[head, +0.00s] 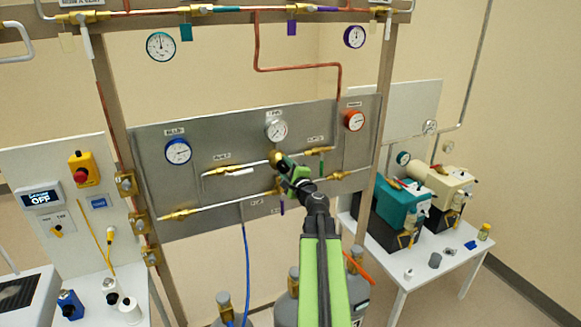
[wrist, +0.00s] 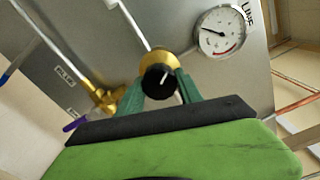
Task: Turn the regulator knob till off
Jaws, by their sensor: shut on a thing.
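The regulator knob is black with a white pointer line in the wrist view (wrist: 158,82). It sits on a round brass regulator body (wrist: 156,60), which also shows in the head view (head: 274,157) on the grey metal panel (head: 220,130). My gripper (wrist: 160,90) has its two green fingers on either side of the knob, shut on it. In the head view my gripper (head: 286,169) reaches the panel just below the white LINE gauge and covers most of the knob. In the wrist view the pointer line slants up and right. No off mark is readable.
The white LINE gauge (head: 276,131) is above the regulator; its dial also shows in the wrist view (wrist: 220,32). Blue (head: 178,151) and orange-red (head: 353,120) gauges flank it. Brass valves and pipes (head: 222,202) run close around my gripper. Gas cylinders (head: 293,305) stand below.

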